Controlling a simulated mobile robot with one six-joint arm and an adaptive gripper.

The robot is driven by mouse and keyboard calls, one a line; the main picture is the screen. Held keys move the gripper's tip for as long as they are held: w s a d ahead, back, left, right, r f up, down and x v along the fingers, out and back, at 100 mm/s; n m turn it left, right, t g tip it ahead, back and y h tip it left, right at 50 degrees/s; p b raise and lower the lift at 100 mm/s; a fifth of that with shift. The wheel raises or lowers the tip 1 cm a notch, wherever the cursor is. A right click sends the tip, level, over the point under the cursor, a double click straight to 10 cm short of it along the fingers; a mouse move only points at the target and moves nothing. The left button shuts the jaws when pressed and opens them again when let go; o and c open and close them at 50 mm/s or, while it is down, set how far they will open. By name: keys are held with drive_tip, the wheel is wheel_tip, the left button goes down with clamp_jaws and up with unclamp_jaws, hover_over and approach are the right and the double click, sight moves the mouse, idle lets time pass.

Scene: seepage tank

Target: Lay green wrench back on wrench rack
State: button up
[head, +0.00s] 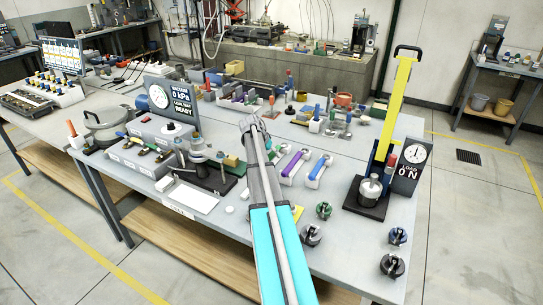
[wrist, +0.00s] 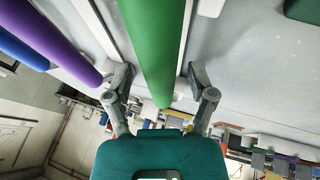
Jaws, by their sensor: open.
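The green wrench (wrist: 156,45) shows as a long green handle in the wrist view, running from the top edge down between my fingers. White strips (wrist: 185,40) run along both sides of the handle and look like part of the wrench rack. In the head view my arm hides the gripper, and pale holders with a purple handle (head: 293,165) and a blue handle (head: 319,167) lie to the right of it.
A purple handle (wrist: 55,35) lies close on the left in the wrist view. In the head view a yellow-handled press (head: 394,105) stands at the right, several dark round fittings (head: 312,234) near the front, and a gauge display (head: 172,102) at the left.

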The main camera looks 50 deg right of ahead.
sight(272, 153)
drive_tip(key=shift+r, duration=0.2)
wheel_tip(272, 153, up, 8)
drive_tip(key=p, duration=0.9)
drive_tip(key=shift+r, duration=0.25)
drive_tip(key=shift+s, duration=0.15)
idle(0.7)
